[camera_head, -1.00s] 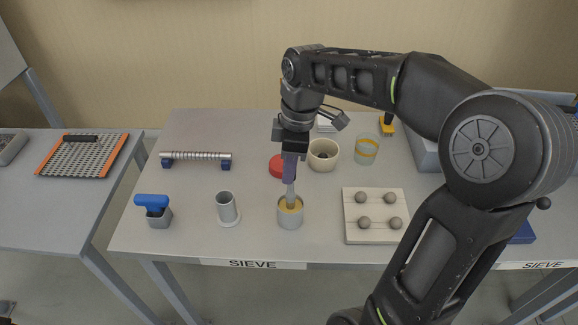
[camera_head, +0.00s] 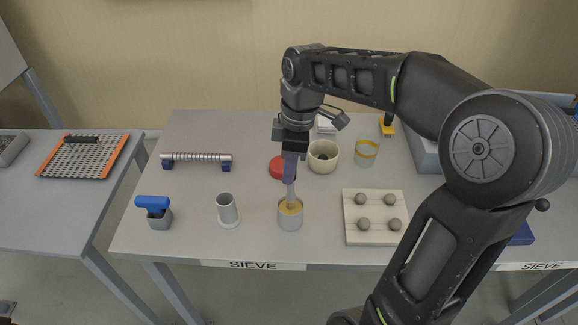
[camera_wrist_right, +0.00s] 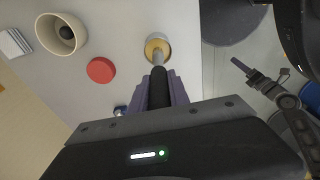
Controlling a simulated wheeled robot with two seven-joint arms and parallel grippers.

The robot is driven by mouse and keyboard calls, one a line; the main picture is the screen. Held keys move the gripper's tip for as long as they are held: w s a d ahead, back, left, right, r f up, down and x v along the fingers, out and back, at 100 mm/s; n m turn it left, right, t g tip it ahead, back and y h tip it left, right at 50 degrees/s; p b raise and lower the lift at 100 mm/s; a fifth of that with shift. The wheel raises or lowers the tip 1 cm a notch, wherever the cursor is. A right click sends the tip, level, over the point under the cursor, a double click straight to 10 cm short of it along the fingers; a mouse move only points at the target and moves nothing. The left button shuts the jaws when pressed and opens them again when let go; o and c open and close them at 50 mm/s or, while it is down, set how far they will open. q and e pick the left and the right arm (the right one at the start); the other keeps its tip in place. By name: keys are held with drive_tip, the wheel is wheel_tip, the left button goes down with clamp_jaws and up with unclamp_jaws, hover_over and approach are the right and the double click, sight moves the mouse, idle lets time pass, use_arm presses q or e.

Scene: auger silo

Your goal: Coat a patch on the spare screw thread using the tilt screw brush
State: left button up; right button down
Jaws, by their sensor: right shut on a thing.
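My right gripper (camera_head: 289,168) is shut on the brush (camera_head: 291,193), which points down with its lower end inside a grey pot (camera_head: 290,218) of yellowish paste. In the right wrist view the brush's dark handle (camera_wrist_right: 158,90) runs between the fingers, and its tip enters the pot (camera_wrist_right: 158,47); the bristles are hidden. The spare screw (camera_head: 197,157), a silvery threaded rod, lies level on two blue supports at the back left of the table, apart from the gripper. My left gripper is not in the head view.
A red disc (camera_head: 277,167), cream bowl (camera_head: 323,156) and yellow-banded glass (camera_head: 366,152) stand behind the pot. A grey cylinder (camera_head: 227,209) and blue-handled tool (camera_head: 153,205) stand left. A board with several balls (camera_head: 352,234) lies right. The table between screw and pot is mostly clear.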

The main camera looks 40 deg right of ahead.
wheel_tip(320, 180, up, 4)
drive_tip(key=p, duration=0.3)
drive_tip(key=shift+r, duration=0.2)
drive_tip(key=shift+r+p, duration=0.5)
drive_tip(key=shift+r, duration=0.5)
